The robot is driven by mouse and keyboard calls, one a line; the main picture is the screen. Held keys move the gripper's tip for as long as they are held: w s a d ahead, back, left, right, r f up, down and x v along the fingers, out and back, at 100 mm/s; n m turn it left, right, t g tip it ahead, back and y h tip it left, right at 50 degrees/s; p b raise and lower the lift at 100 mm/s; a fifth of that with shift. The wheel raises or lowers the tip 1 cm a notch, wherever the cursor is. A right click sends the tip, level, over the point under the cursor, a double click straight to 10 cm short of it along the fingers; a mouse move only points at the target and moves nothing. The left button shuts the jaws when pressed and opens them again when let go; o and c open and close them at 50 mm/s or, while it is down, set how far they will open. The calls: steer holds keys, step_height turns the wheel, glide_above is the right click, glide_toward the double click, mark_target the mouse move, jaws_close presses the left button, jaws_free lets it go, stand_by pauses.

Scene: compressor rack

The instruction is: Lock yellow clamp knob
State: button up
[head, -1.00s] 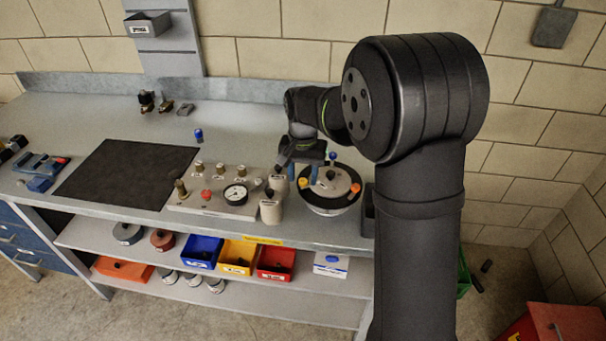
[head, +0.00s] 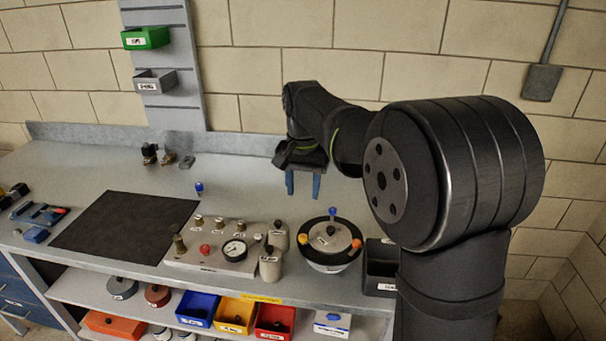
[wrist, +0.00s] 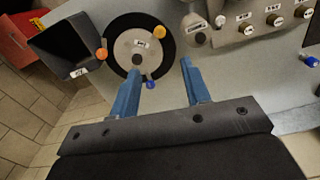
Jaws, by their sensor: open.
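The yellow clamp knob (head: 303,239) sits on the left rim of a round black-rimmed vessel with a pale lid (head: 328,236). A blue knob (head: 332,212) is at the rim's back and an orange knob (head: 356,244) at its right. My gripper (head: 303,188) is open and empty, raised above the bench behind the vessel, blue fingers pointing down. In the wrist view the yellow knob (wrist: 159,31) shows beyond the gap between the open fingers (wrist: 160,67), apart from them. The blue knob (wrist: 151,85) appears near the left finger.
A gauge panel (head: 212,248) with several knobs and two grey cylinders (head: 270,265) stand left of the vessel. A black bin (head: 380,262) is close on its right. A black mat (head: 125,226) lies farther left. The bench behind the panel is mostly clear.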

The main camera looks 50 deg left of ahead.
mark_target(303, 236)
steer(key=shift+r, duration=1.7)
steer(key=shift+f, duration=0.1)
step_height(303, 236, down, 17)
steer(key=shift+f, duration=0.15)
steer(key=shift+f, duration=0.15)
steer(key=n, duration=1.1)
steer(key=shift+n, duration=0.4)
steer(key=n, duration=0.4)
stand_by(1.5)
